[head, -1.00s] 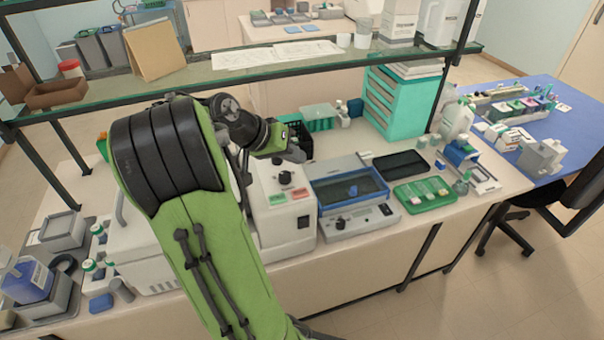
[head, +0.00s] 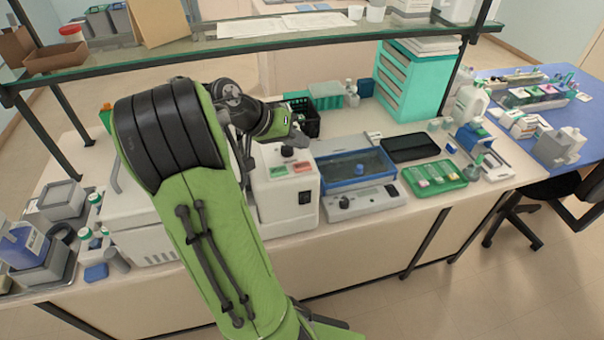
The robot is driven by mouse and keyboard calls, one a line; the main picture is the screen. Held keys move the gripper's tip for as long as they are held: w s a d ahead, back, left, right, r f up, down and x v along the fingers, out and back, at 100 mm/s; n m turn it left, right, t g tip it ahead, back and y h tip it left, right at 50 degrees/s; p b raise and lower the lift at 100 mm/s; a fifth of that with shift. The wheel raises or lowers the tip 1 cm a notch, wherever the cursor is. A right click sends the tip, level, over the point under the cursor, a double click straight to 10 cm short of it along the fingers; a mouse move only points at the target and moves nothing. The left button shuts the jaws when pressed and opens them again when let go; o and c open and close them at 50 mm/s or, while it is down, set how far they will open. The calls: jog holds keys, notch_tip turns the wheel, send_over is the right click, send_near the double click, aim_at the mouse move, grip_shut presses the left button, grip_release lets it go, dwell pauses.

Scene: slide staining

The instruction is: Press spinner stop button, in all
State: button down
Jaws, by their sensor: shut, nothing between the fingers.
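The spinner (head: 292,206) is a white box on the bench, left of the blue-framed bath. A green button or label (head: 279,170) and a red one (head: 303,168) sit side by side on its upper front. A black switch (head: 305,197) is lower on its front face. My gripper (head: 299,139) is shut and empty, at the end of my green arm. In the picture it overlaps the spinner's top, just above the dark knob (head: 290,152) and behind the red and green pair. I cannot tell whether it touches anything. My arm hides the spinner's left side.
A blue-framed bath (head: 357,178) stands right of the spinner, then a green slide tray (head: 435,176) and a black tray (head: 411,147). A black crate (head: 304,121) is behind my gripper. A glass shelf (head: 250,42) crosses above the bench.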

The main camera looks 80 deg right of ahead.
aim_at(298, 166)
jog(key=shift+f+b, duration=1.1)
jog(key=shift+f, duration=0.75)
dwell(0.4)
jog(key=shift+f+b, duration=0.3)
jog(key=shift+f, duration=0.1)
jog(key=shift+f+b, duration=0.3)
jog(key=shift+f, duration=0.05)
dwell(0.3)
jog(key=shift+r, duration=0.15)
jog(key=shift+r+p, duration=0.65)
jog(key=shift+p, duration=0.1)
notch_tip(298, 166, up, 5)
jog(key=p, duration=0.5)
jog(key=shift+r, duration=0.15)
